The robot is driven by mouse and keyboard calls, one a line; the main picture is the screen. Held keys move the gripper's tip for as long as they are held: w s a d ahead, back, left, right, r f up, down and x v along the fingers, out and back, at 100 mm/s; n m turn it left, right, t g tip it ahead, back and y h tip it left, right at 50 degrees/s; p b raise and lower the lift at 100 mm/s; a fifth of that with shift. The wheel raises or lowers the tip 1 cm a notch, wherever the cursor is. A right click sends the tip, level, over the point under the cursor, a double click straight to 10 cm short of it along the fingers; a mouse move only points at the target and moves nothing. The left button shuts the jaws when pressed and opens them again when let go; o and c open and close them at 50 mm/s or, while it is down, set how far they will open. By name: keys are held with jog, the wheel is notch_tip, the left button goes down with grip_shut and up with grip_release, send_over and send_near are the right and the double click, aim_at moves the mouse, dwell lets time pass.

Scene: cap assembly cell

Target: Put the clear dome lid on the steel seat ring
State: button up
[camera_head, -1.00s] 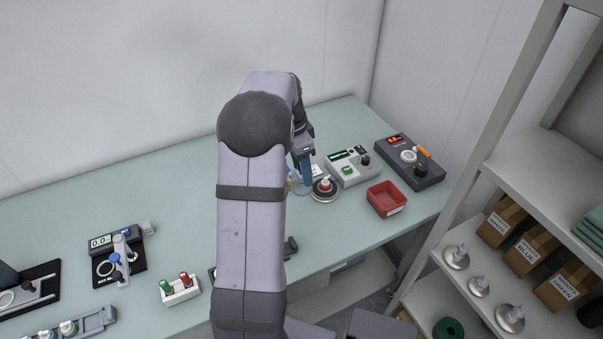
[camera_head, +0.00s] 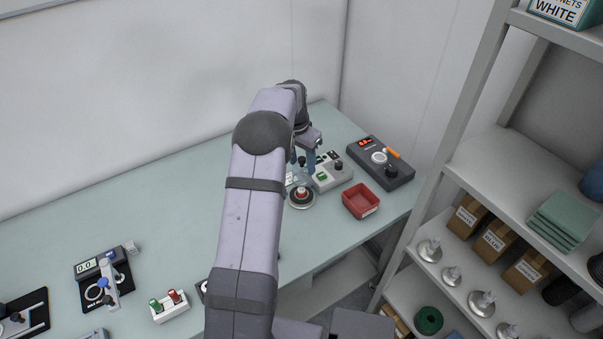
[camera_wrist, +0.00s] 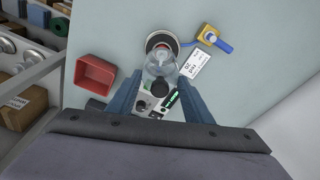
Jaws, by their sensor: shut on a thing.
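My gripper (camera_head: 303,166) is shut on the clear dome lid (camera_wrist: 160,66), which shows between the two blue fingers in the wrist view. In the head view the lid (camera_head: 301,177) is faint under the fingertips and looks held above the table. The steel seat ring (camera_head: 301,205) is a round metal base on the table with a red and white part in its middle. It stands below and close to the lid. In the wrist view the ring (camera_wrist: 152,38) is partly hidden behind the lid, so the gap between them cannot be told.
A red bin (camera_head: 361,201) stands right of the ring, and a grey control box (camera_head: 330,172) close behind it. A dark device (camera_head: 381,163) is farther right. A yellow and blue part (camera_wrist: 209,36) and a label card (camera_wrist: 196,64) lie beside the ring.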

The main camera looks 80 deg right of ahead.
aim_at(301, 166)
jog(key=n, duration=0.3)
jog(key=shift+d+t, duration=0.1)
jog(key=shift+t, duration=0.2)
jog(key=shift+f, duration=0.15)
jog(key=shift+f+b, duration=0.7)
jog(key=shift+b, duration=0.05)
jog(key=shift+f, duration=0.2)
jog(key=shift+f+b, duration=0.4)
jog(key=shift+f, duration=0.3)
jog(key=shift+f, duration=0.15)
jog(key=shift+f, duration=0.35)
jog(key=shift+f+b, duration=0.1)
jog(key=shift+b, duration=0.2)
